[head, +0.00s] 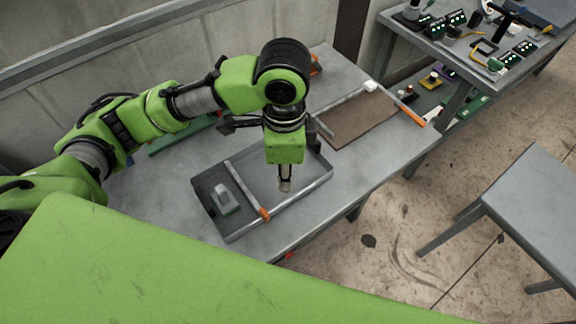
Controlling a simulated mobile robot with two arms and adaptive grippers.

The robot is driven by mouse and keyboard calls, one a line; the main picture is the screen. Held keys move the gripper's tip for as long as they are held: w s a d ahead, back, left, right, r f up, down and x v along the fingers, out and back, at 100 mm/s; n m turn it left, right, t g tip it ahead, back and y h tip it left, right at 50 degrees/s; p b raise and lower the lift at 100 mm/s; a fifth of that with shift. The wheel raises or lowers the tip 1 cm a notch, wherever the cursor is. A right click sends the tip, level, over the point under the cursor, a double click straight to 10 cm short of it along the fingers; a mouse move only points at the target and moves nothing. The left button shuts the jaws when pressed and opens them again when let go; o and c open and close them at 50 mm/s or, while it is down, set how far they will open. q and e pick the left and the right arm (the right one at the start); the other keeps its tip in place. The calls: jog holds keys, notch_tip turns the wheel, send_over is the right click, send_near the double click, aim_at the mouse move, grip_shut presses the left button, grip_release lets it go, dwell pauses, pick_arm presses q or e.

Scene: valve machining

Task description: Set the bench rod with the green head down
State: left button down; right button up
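My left gripper (285,185) points down over the grey tray (238,233) on the bench. Its fingers look close together, but they are too small to tell whether they hold anything. A grey rod with an orange end (246,190) lies across the tray, left of the gripper. A second rod with an orange end (411,115) lies along the right side of a brown board (357,121), with a small white piece (371,86) near its far end. I cannot make out a rod with a green head; my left arm hides part of the bench. My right gripper is not in view.
A pale block with a greenish base (225,200) is in the tray's left part. A green strip (180,137) lies at the bench's back left. The bench (165,195) has bare room left of the tray. Another table (540,215) stands at right.

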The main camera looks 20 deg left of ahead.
pick_arm(q)
jog(key=shift+d+f+m, duration=0.15)
jog(key=shift+d+m, duration=0.45)
jog(key=shift+m, duration=0.4)
jog(key=shift+w+f, duration=0.2)
jog(key=shift+w, duration=0.05)
jog(key=w+a+f, duration=0.1)
jog(key=w+f, duration=0.2)
jog(key=w, duration=0.1)
jog(key=w+a+f+p, duration=0.1)
jog(key=w+a+f, duration=0.1)
jog(key=w+f, duration=0.1)
jog(key=w+a+f+p, duration=0.1)
jog(key=w+a+f, duration=0.1)
jog(key=w, duration=0.3)
jog(key=shift+f, duration=0.7)
notch_tip(320, 180, down, 2)
jog(key=shift+w+a+f+p, duration=0.1)
jog(key=shift+a+p, duration=0.05)
jog(key=shift+p, duration=0.6)
jog(key=shift+f, duration=0.55)
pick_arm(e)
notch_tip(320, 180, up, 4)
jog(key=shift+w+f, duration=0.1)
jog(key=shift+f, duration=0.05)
